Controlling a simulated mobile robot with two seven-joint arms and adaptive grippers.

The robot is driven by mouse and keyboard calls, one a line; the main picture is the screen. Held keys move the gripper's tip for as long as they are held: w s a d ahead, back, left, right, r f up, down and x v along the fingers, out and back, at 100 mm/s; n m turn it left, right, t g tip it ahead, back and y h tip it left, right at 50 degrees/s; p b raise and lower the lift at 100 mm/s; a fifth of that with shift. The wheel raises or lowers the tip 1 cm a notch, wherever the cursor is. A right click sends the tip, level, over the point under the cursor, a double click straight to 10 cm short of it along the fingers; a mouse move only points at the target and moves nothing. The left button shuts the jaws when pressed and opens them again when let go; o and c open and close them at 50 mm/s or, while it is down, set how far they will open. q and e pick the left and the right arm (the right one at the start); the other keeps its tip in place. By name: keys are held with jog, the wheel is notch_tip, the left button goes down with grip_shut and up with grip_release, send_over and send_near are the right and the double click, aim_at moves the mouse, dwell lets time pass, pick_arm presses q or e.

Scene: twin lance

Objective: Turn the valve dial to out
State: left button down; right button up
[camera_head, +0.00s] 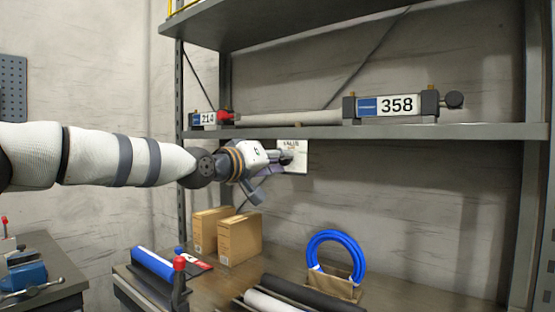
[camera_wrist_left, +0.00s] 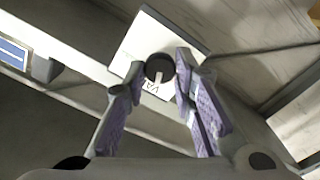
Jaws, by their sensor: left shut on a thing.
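A white label plate (camera_head: 297,164) is on the wall just under the shelf; its lettering is too small to read in the head view. In the wrist view the plate (camera_wrist_left: 138,42) shows part of the lettering "VA". The dark round valve dial (camera_wrist_left: 158,66) with a pale pointer mark sits on the plate, between my fingers. My left gripper (camera_head: 283,157) reaches it from the left; in the wrist view its fingertips (camera_wrist_left: 160,72) close on the dial from both sides. The dial's other markings are hidden or cut off. My right gripper is not in view.
A grey shelf (camera_head: 470,131) runs just above my gripper, carrying a long rod device labelled 358 (camera_head: 390,106) and 214 (camera_head: 205,119). Below, a table holds cardboard boxes (camera_head: 238,238), a blue hose coil (camera_head: 337,240) and dark tubes (camera_head: 300,293).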

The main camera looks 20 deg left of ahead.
pick_arm(q)
jog(key=shift+f+n, duration=0.15)
jog(key=shift+n, duration=3.85)
jog(key=c, duration=1.3)
grip_release()
jog(key=shift+w+d, duration=0.1)
jog(key=shift+d, duration=0.05)
jog(key=shift+c, duration=0.2)
